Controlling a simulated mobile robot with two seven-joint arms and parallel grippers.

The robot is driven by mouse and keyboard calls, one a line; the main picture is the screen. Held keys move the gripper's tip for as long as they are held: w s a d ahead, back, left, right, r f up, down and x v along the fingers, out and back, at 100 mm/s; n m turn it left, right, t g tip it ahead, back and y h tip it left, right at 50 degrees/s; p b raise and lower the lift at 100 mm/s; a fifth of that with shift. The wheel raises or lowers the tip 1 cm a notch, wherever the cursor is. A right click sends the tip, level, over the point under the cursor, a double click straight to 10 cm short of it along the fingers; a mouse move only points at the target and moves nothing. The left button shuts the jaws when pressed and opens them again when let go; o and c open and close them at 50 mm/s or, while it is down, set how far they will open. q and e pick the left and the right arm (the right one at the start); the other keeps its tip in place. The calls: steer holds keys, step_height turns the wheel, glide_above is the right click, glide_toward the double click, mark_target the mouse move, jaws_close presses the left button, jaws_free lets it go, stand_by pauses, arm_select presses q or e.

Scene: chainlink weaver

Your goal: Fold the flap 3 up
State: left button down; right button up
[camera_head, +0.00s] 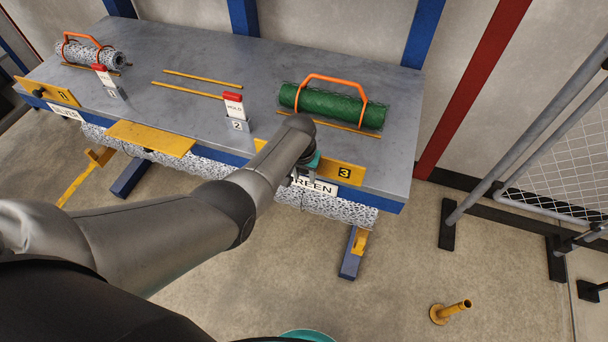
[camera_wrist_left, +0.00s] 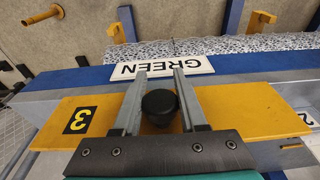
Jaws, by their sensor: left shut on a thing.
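Flap 3 (camera_head: 347,174) is a yellow plate on the table's front edge, right of centre, above the GREEN sign. It stands up along the edge much as flap 1 does. My left arm hides part of it in the head view. In the left wrist view, flap 3 (camera_wrist_left: 245,112) shows its black number plate and a round black knob (camera_wrist_left: 159,107). My left gripper (camera_wrist_left: 160,76) has its two fingers on either side of this knob, shut on it. My right gripper is in neither view.
A green mesh roll (camera_head: 333,104) with an orange handle lies behind flap 3. Flap 1 (camera_head: 47,91) stands up at the left; flap 2 (camera_head: 150,138) lies flat outward. A red-topped HOLD block (camera_head: 234,106) stands left of my arm.

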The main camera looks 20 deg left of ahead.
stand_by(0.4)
arm_select(q)
steer(key=shift+c, duration=2.3)
jaws_free()
steer(key=shift+w, duration=0.1)
steer(key=shift+r, duration=0.1)
steer(key=shift+r, duration=0.25)
step_height(320, 180, up, 14)
steer(key=s+p, duration=0.2)
steer(key=p, duration=0.3)
steer(key=shift+s+r+p, duration=0.2)
steer(key=shift+s+p, duration=0.05)
steer(key=shift+p, duration=0.15)
